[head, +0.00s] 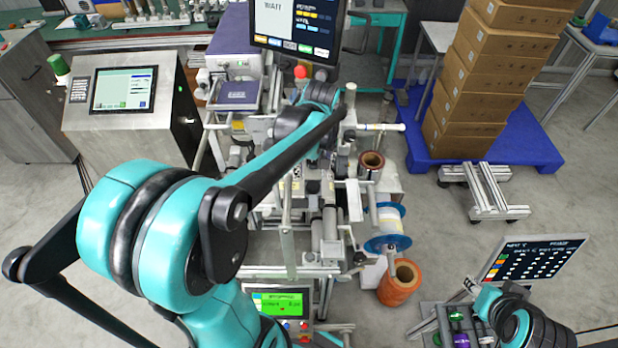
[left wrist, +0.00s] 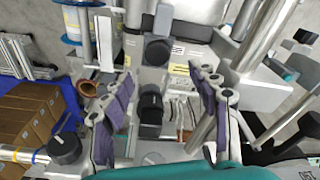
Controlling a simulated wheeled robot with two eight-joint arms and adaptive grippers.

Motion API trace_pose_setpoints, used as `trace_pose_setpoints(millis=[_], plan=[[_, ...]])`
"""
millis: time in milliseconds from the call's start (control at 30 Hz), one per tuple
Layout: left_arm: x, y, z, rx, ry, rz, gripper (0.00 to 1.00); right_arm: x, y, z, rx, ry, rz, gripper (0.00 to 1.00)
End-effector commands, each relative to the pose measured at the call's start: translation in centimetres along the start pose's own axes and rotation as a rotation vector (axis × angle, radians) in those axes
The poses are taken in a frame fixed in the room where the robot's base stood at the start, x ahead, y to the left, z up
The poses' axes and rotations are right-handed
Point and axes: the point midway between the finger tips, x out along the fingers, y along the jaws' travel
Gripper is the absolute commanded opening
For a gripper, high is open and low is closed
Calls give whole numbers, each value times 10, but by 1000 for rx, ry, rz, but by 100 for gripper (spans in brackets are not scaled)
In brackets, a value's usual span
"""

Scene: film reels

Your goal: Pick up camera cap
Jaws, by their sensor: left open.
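A black round part that looks like the camera cap (left wrist: 151,103) sits among the machine's metal parts, in the middle of the left wrist view. A second black round part (left wrist: 157,52) sits just beyond it; I cannot be sure which is the cap. My left gripper (left wrist: 161,77) is open, with one purple-padded finger on each side of the nearer black part. Nothing is visibly held, and I cannot tell whether the fingers touch it. In the head view my left arm reaches over the machine and hides the cap. My right gripper is not in view.
A monitor (head: 296,25) stands above the machine's back. A blue-rimmed reel (head: 387,222) and an orange reel (head: 400,280) are at its right. A touchscreen cabinet (head: 130,105) stands at left. Stacked cartons (head: 490,70) are at the back right. Metal posts rise close to the gripper.

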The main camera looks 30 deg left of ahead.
Motion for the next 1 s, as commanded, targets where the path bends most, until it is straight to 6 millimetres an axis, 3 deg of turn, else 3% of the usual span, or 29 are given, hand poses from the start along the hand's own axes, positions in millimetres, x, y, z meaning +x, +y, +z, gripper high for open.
trace_pose_setpoints(millis=[533,867,1000], plan=[[70,4,4,-1,0,0,60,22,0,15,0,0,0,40],[77,4,3,0,0,0,60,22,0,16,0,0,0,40],[77,4,3,0,0,0,28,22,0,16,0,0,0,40]])
